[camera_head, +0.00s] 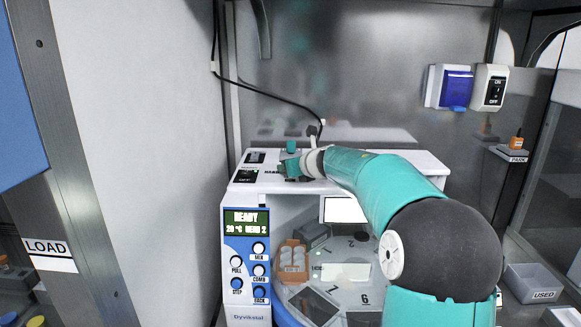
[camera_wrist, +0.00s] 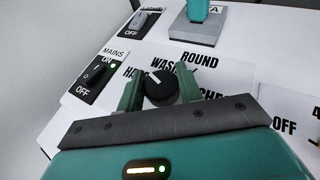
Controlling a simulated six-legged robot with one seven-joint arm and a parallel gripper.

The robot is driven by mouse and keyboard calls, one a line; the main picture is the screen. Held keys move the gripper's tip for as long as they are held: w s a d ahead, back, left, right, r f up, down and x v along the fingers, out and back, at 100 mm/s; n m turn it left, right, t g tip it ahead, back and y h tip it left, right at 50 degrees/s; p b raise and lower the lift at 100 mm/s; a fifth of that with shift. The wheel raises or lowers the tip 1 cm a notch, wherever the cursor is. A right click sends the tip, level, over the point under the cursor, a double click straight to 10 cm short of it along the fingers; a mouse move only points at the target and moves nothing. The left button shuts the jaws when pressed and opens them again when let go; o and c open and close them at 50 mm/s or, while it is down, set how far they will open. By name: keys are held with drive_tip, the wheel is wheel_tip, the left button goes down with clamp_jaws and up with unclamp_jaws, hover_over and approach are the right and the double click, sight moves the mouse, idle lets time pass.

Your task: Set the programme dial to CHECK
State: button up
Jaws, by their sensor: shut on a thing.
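The programme dial (camera_wrist: 160,90) is a black round knob on the machine's white top panel. Its white pointer mark points up and left, toward the partly hidden label that starts "WAS". "ROUND" is printed above to the right, and part of "CHE..." shows right of the dial behind a finger. My gripper (camera_wrist: 160,80) has one green finger on each side of the dial and is shut on it. In the head view my gripper (camera_head: 290,167) is over the machine's top (camera_head: 400,160); the dial cannot be made out there.
A MAINS switch (camera_wrist: 96,74) lies left of the dial; another rocker switch (camera_wrist: 139,24) is above it. A grey block with a teal handle (camera_wrist: 198,26) stands behind. The front display (camera_head: 246,222) reads READY. A grey wall (camera_head: 140,130) stands close on the left.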

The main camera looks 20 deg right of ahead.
drive_tip(key=shift+a+m+h, duration=0.15)
drive_tip(key=shift+m+h, duration=1.05)
drive_tip(key=shift+h, duration=0.2)
drive_tip(key=shift+a+m+h, duration=0.1)
drive_tip(key=shift+m+h, duration=1.1)
drive_tip(key=shift+h, duration=0.2)
drive_tip(key=shift+d+m+g+h, duration=0.1)
drive_tip(key=shift+m+g+h, duration=0.7)
drive_tip(key=shift+m+h, duration=0.7)
drive_tip(key=shift+f+m+g+h, duration=0.1)
drive_tip(key=shift+m+g+h, duration=0.7)
drive_tip(key=shift+m+h, duration=0.6)
drive_tip(key=m+g+h, duration=0.1)
drive_tip(key=m+g, duration=0.1)
drive_tip(key=m+g+h, duration=0.2)
drive_tip(key=shift+w+d+m+g+h, duration=0.1)
drive_tip(key=shift+d+m+g+h, duration=0.05)
drive_tip(key=shift+m+g+h, duration=0.55)
drive_tip(key=shift+m+g, duration=1.7)
drive_tip(key=shift+g, duration=0.3)
drive_tip(key=shift+m+g, duration=0.6)
drive_tip(key=shift+g, duration=0.2)
drive_tip(key=o, duration=1)
drive_tip(key=shift+d, duration=0.1)
drive_tip(key=shift+a+n+t, duration=0.2)
drive_tip(key=shift+n+t, duration=0.3)
drive_tip(key=shift+t, duration=0.1)
